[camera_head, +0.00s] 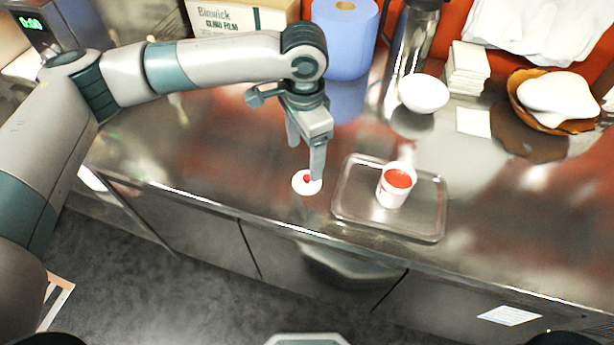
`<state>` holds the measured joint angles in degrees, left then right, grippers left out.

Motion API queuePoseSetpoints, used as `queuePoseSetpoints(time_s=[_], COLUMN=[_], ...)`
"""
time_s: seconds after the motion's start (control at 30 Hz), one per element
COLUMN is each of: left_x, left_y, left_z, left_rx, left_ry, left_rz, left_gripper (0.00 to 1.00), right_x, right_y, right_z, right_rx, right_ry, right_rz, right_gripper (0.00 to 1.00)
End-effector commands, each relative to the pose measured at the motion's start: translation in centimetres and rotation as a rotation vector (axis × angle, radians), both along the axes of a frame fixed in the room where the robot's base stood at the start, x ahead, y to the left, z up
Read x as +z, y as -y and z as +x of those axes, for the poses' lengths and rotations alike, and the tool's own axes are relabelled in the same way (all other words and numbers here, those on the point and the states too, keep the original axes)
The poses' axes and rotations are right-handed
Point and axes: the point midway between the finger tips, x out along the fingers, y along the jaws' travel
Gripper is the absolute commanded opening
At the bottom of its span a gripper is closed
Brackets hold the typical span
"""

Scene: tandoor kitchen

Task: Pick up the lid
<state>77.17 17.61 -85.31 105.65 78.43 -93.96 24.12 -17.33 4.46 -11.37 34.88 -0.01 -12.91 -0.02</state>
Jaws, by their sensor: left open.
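The lid (301,188) is a small white disc with a red spot, lying flat on the steel counter just left of the tray. My left gripper (306,158) points down over it, open, with one finger close above the lid and partly covering it. I cannot tell whether that finger touches the lid. The other finger is farther back. Nothing shows between the fingers. A white cup (391,196) with red contents stands upright and uncovered on the metal tray (351,207). My right gripper is not in view.
Behind stand a blue paper roll (343,40), a cling film box (238,17), a steel flask (409,45), a white bowl (423,94) and a stack of white napkins (467,68). A basket (524,108) with white cloth is at right. The counter left of the lid is clear.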

Motion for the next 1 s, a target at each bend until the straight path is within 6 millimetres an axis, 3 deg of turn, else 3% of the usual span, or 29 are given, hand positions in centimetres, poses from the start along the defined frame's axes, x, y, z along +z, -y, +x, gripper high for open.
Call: queuePoseSetpoints(time_s=[0.23, 0.73, 1.0], left_x=[-2.3, -3.0, -6.3], left_y=[0.0, 0.1, 0.5], left_z=[0.0, -0.1, -0.2], left_rx=[0.000, 0.000, 0.001], left_ry=[0.000, -0.001, -0.001], left_rz=[0.001, 0.000, 0.003], left_gripper=[0.71, 0.71, 0.71], right_x=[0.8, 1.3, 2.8], right_y=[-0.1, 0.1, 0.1], right_z=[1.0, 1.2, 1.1], right_rx=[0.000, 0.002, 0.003], right_ry=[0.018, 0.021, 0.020], right_rz=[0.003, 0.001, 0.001], right_gripper=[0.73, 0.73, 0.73])
